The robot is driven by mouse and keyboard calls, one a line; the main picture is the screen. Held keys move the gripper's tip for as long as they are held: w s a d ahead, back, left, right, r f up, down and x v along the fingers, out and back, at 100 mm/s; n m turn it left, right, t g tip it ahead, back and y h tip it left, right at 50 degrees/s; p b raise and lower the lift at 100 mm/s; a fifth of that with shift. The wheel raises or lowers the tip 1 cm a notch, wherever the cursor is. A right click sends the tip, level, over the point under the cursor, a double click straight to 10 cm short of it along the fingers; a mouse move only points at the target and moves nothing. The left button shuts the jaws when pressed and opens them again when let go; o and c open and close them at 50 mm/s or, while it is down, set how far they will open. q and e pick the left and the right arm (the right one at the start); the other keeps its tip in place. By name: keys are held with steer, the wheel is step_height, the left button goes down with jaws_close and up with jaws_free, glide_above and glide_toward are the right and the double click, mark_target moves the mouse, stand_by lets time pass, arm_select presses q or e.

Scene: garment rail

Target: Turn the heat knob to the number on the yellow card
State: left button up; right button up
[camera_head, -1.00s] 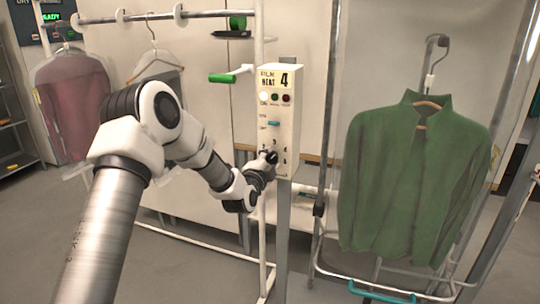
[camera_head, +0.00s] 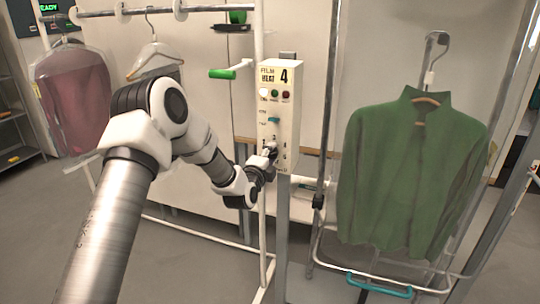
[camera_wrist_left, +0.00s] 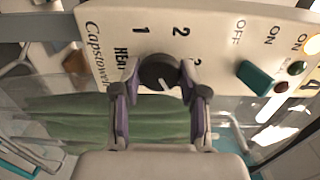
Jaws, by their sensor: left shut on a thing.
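The white control box (camera_head: 281,105) stands on a post in the head view. The yellow card (camera_head: 286,76) at its top shows a bold 4. My left gripper (camera_head: 269,152) is at the lower part of the box. In the left wrist view my left gripper (camera_wrist_left: 160,90) is shut on the dark round heat knob (camera_wrist_left: 158,70), one finger on each side. The printed 1, 2 and 3 show around the knob. A short white mark shows on its lower right part. A fourth number is hidden in the wrist view. My right gripper is not in view.
A teal switch (camera_wrist_left: 254,78) sits beside the knob, with several lamps (camera_wrist_left: 297,68) beyond it. A green jacket (camera_head: 415,180) hangs to the right of the box. A green-handled lever (camera_head: 224,74) sticks out left of it. A bagged garment (camera_head: 75,100) hangs far left.

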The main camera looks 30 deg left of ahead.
arm_select(q)
steer(key=shift+w+r, duration=0.1)
steer(key=shift+r, duration=0.15)
steer(key=o, duration=1.1)
steer(key=shift+a, duration=0.1)
steer(key=shift+f, duration=0.2)
steer(key=v, duration=1.2)
